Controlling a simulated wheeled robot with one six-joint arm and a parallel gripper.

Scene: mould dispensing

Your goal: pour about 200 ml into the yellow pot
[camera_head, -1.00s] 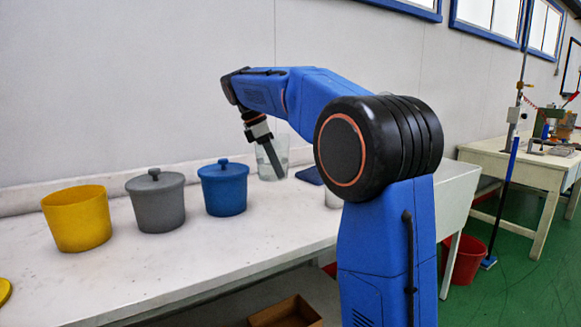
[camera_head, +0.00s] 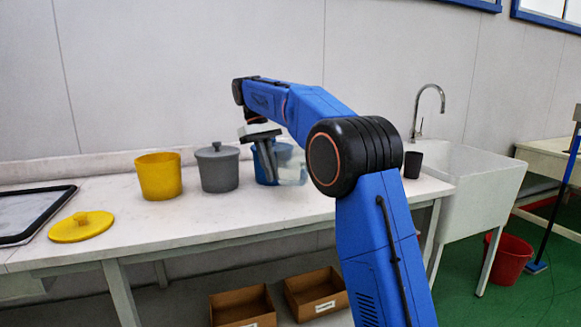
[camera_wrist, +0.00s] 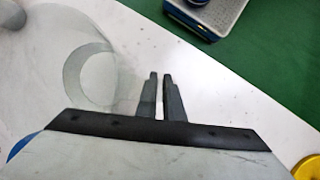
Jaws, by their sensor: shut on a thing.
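The yellow pot (camera_head: 158,176) stands upright and open on the bench, at the left of the row of pots. Its yellow lid (camera_head: 82,227) lies flat on the bench to its front left. My gripper (camera_head: 268,178) is shut on a clear beaker (camera_head: 293,170), which is to the right of the yellow pot, past the grey one. In the wrist view the beaker (camera_wrist: 88,72) shows beside the fingers (camera_wrist: 160,80). The liquid level in it cannot be told.
A lidded grey pot (camera_head: 218,172) stands between the yellow pot and my gripper. The blue pot (camera_head: 262,176) is partly hidden behind my gripper and the beaker. A black-rimmed tray (camera_head: 62,200) lies at the left. A sink (camera_head: 470,185) and a dark cup (camera_head: 413,165) are at the right.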

